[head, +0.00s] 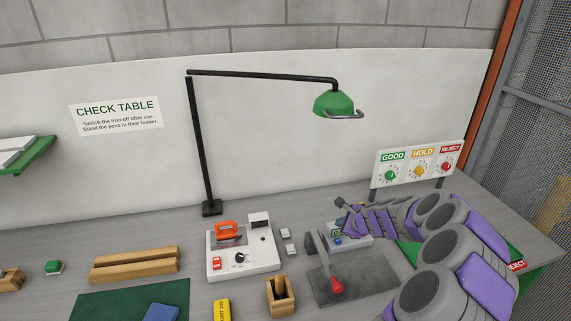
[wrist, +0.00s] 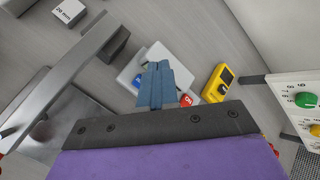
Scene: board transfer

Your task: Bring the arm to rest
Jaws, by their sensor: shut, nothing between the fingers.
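My arm, grey and purple, reaches in from the right in the head view, over the right part of the table. My gripper (head: 345,207) is at its far end, above a small light-grey box with coloured buttons (head: 352,241), partly covering it. In the wrist view my gripper's blue fingers (wrist: 157,68) are together with nothing between them. The box (wrist: 133,75) shows behind the fingers, with a blue and a red button. I cannot tell how high the fingers are above it.
A metal stand with a red knob (head: 337,286) is left of my arm. A yellow meter (wrist: 217,82) lies near the box. The GOOD/HOLD/REJECT panel (head: 419,165) stands behind. A lamp (head: 334,103) hangs above.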

